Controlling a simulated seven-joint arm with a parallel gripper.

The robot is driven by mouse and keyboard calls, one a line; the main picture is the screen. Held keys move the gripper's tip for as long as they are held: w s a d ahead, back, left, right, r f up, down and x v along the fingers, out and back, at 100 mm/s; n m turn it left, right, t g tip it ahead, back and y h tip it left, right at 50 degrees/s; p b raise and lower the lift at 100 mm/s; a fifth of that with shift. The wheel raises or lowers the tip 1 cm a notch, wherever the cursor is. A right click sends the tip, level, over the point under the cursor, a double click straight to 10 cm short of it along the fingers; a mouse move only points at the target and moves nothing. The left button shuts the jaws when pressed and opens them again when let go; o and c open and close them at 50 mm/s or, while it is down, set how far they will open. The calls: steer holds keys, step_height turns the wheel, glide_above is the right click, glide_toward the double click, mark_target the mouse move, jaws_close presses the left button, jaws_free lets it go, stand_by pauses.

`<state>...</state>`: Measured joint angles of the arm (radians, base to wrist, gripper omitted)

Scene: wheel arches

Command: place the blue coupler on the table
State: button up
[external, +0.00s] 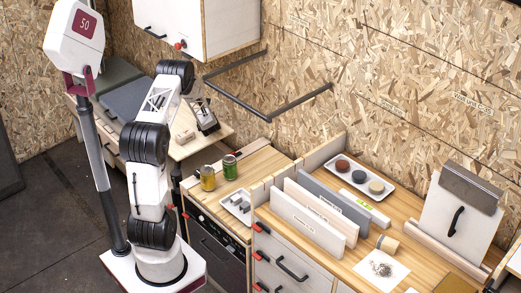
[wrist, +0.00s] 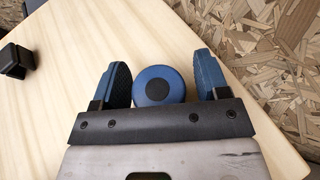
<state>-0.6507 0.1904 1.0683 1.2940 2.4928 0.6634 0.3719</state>
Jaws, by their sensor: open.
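The blue coupler (wrist: 171,74) is a round blue piece with a dark centre, seen end-on in the wrist view. It lies between the two fingertips of my gripper (wrist: 163,84), close to the left finger and with a small gap on the right. My gripper is open. The pale wooden table (wrist: 60,110) fills most of the wrist view behind them. In the external view my gripper (external: 207,122) is low over the wooden table (external: 215,143) at the left. The coupler cannot be made out there, and whether it touches the table is unclear.
A black block-like object (wrist: 14,62) is at the left edge of the wrist view. The chipboard wall (wrist: 275,50) rises close on the right.

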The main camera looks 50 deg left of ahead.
steer(key=shift+r, duration=0.15)
steer(key=shift+s+d+r, duration=0.3)
steer(key=shift+d, duration=0.25)
steer(key=shift+v, duration=5.3)
steer(key=s+d+r+n+g, duration=0.4)
steer(key=s+r+n+g, duration=0.1)
steer(key=s+r+n, duration=0.35)
steer(key=s+d+r+n+h, duration=0.2)
steer(key=d+r, duration=0.1)
steer(key=d, duration=0.7)
steer(key=s+d+r+n+t+h, duration=0.1)
steer(key=d+r+n+h, duration=0.15)
steer(key=d, duration=0.75)
steer(key=s+d+r+n+h, duration=0.1)
steer(key=s+d+r+n, duration=0.15)
steer(key=d, duration=0.75)
steer(key=s+d+r+n+h, duration=0.3)
steer(key=s+d+r, duration=0.5)
steer(key=s, duration=0.3)
steer(key=s+d+r+n+h, duration=0.3)
steer(key=s+d+r+n, duration=0.2)
steer(key=s+d+r, duration=0.4)
steer(key=shift+s+d, duration=0.85)
